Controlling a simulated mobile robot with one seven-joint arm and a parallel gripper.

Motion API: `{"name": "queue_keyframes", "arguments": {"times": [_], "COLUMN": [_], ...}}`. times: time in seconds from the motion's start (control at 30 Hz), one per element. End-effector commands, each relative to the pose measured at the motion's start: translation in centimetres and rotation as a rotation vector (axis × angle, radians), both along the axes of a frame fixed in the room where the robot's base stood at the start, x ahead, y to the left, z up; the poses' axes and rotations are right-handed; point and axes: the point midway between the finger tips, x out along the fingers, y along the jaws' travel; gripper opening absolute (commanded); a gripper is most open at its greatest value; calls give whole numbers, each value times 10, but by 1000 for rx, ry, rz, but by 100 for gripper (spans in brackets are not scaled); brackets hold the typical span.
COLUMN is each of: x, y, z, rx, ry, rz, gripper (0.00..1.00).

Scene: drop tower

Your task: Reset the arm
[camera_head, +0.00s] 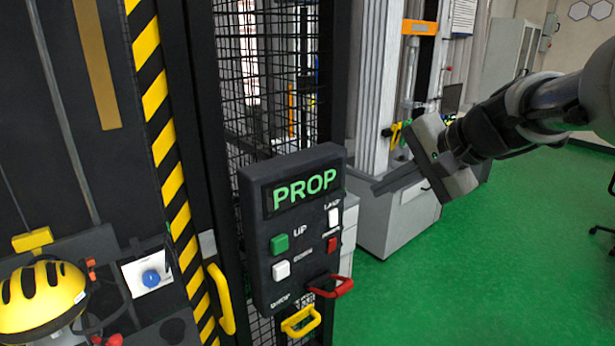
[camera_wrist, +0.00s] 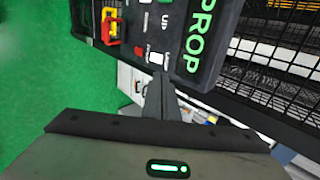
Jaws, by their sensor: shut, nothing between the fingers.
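My gripper (camera_head: 380,187) is at the right of the head view, pointing left, with its dark fingers together and nothing between them. In the wrist view the closed fingers (camera_wrist: 158,92) point up toward the control panel (camera_wrist: 180,35). The panel is a dark box in the middle of the head view (camera_head: 255,245), with a green PROP display (camera_head: 304,190). My fingertips appear to the right of the panel in the head view, seemingly apart from it; the exact gap cannot be told.
The panel carries a green button (camera_head: 279,243), white and red buttons, a red handle (camera_head: 332,287) and a yellow handle (camera_head: 300,321). Black mesh fencing (camera_head: 262,80) stands behind it. A yellow helmet (camera_head: 42,298) is at lower left. Green floor (camera_head: 490,260) is open at right.

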Motion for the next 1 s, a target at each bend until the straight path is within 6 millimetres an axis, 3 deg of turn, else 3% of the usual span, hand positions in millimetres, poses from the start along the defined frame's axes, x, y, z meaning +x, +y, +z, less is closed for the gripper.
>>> {"name": "queue_keyframes", "arguments": {"times": [0.13, 0.3, 0.4, 0.5, 0.67, 1.0], "x": [-41, -127, -165, -188, -202, -202], "y": [26, 54, 53, 47, 40, 39], "z": [-3, -28, -44, -56, -63, -64], "rx": [-124, -462, -664, -823, -937, -939], "ry": [-2, -17, -33, -47, -53, -52], "rz": [120, 384, 515, 605, 663, 664], "gripper": [0, 0, 0, 0, 0, 0]}}
